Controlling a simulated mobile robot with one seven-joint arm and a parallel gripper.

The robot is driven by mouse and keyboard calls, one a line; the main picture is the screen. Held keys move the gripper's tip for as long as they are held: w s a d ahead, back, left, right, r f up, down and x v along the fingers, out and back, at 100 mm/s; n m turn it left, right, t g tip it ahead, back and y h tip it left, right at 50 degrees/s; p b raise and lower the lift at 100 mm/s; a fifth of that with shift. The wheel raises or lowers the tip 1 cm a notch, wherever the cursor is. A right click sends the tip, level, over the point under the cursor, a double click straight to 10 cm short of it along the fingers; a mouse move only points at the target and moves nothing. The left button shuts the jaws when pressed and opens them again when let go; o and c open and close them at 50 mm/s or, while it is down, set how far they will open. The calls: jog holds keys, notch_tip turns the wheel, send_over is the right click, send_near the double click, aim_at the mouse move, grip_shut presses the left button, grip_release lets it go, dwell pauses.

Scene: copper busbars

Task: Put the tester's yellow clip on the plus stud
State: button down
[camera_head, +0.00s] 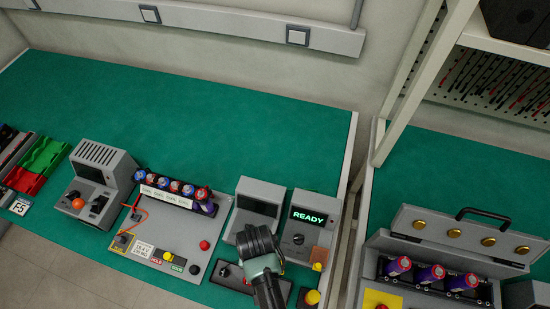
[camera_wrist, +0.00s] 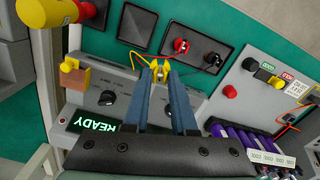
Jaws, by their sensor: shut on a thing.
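The yellow clip (camera_wrist: 157,69) sits between the fingertips of my gripper (camera_wrist: 158,73), which is shut on it, in the wrist view. The tester (camera_wrist: 88,98), a grey box with a READY screen, lies beside the fingers. A red clip (camera_wrist: 181,46) is on a dark plate just beyond the fingertips. I cannot pick out the plus stud; a yellow label (camera_wrist: 308,86) is on the grey board.
The grey board (camera_head: 185,246) carries yellow and red knobs and labels. A rack of purple cells (camera_head: 176,192) stands behind it. Another grey device (camera_head: 106,171) stands left. The green bench (camera_head: 200,100) is clear at the back.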

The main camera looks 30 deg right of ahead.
jog(key=w+a+r+n+b, duration=0.3)
jog(key=w+r+n, duration=0.1)
jog(key=w+r, duration=0.4)
jog(key=w+d+r+m+b, duration=0.3)
jog(key=w+d+m, duration=0.1)
jog(key=w, duration=0.6)
jog(key=shift+w+a+f+m+b, duration=0.35)
jog(key=shift+w+a+m+b, duration=0.15)
jog(key=shift+w+a+b, duration=0.75)
jog(key=shift+w+a+f+m+b, duration=0.3)
jog(key=shift+w+a+m+b, duration=0.3)
jog(key=shift+w+a, duration=0.7)
jog(key=shift+w+a+f+m+b, duration=0.4)
jog(key=shift+w+a+b, duration=0.65)
jog(key=shift+w, duration=0.5)
jog(key=shift+f+b, duration=1.2)
jog(key=shift+f, duration=0.5)
jog(key=shift+f, duration=0.15)
